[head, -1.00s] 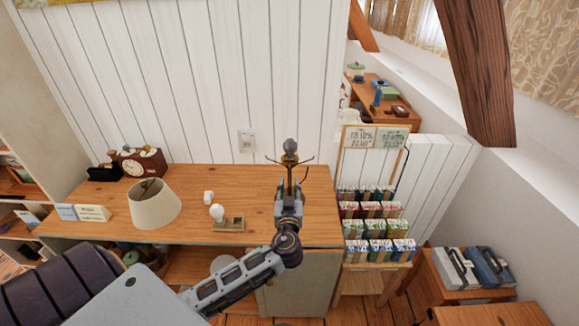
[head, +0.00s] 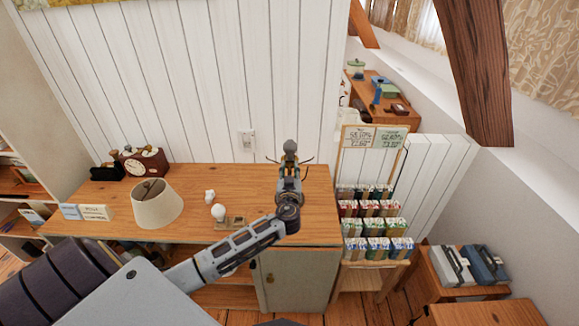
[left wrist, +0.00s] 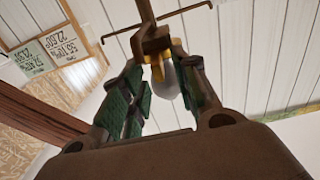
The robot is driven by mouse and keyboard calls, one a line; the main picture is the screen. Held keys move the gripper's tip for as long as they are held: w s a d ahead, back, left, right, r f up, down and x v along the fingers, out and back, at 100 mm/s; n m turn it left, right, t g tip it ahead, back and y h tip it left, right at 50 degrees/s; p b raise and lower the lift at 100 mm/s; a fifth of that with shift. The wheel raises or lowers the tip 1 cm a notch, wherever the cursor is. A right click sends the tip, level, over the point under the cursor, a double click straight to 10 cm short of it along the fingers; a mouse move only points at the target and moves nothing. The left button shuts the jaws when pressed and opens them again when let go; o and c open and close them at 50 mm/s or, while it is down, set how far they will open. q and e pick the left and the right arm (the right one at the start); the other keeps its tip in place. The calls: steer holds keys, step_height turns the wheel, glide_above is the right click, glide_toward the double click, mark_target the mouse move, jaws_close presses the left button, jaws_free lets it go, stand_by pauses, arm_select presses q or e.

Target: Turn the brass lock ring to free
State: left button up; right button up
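A dark post with a rounded grey top (head: 290,146) and thin prongs spreading out stands near the right end of the wooden desk. In the left wrist view a brass-yellow part (left wrist: 156,52), which looks like the lock ring, sits below the brown pronged holder (left wrist: 152,36), beside a pale rounded piece (left wrist: 170,80). My left gripper (head: 290,172) is at the post. In the wrist view its green-padded fingers are apart, one on each side of the brass part near their tips. I cannot tell whether they touch it. My right gripper is not in view.
On the desk (head: 230,180) are a cream lampshade (head: 157,205), a white bulb (head: 218,211), a small wooden tray (head: 238,223), a brown clock (head: 142,162) and cards. A rack of small boxes (head: 372,210) stands to the right. A white panelled wall is behind.

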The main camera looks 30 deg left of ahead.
arm_select(q)
steer(key=shift+x, duration=0.95)
jaws_close()
